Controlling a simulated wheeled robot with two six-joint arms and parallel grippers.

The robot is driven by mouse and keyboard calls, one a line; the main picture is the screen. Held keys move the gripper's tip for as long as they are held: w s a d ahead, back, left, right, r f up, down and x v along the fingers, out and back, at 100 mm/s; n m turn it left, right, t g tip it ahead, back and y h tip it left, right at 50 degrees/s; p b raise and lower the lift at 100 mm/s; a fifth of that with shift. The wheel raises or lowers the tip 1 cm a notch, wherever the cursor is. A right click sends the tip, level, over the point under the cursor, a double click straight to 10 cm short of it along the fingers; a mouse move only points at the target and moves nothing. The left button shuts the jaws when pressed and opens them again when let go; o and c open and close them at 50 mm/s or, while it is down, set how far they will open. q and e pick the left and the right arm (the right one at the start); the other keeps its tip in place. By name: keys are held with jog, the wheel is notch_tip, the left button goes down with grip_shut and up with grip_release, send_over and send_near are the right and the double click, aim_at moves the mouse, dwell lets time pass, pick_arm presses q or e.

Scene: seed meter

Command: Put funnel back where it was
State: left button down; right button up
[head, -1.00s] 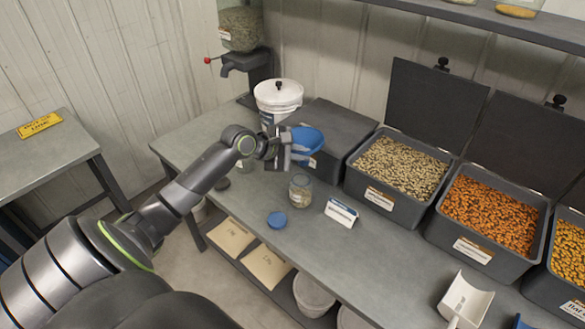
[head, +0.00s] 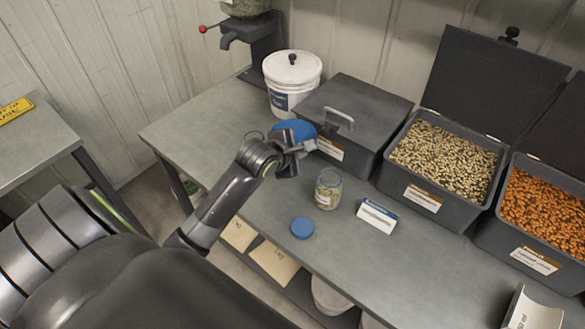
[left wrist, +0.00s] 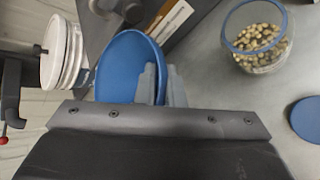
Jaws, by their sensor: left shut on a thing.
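The blue funnel (head: 294,131) is at my left gripper (head: 296,148), just left of the closed grey bin in the head view. In the left wrist view the funnel (left wrist: 125,72) shows as a wide blue bowl, and the fingers of my left gripper (left wrist: 162,88) are shut on its right side. The funnel's spout is hidden. I cannot tell whether the funnel touches the bench. My right gripper is not in view.
A glass jar of seeds (head: 328,189) stands open near its blue lid (head: 302,228). A white lidded bucket (head: 291,82) and the closed grey bin (head: 352,112) stand behind. A label card (head: 377,215) is at right. The bench's left end (head: 185,128) is clear.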

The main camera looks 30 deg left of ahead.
pick_arm(q)
notch_tip(320, 180, down, 8)
jog(key=shift+s+d+r, duration=0.1)
dwell(0.4)
jog(key=c, duration=1.5)
grip_release()
jog(key=shift+f, duration=0.2)
jog(key=shift+c, duration=0.2)
jog(key=shift+r, duration=0.2)
jog(key=v, duration=1.2)
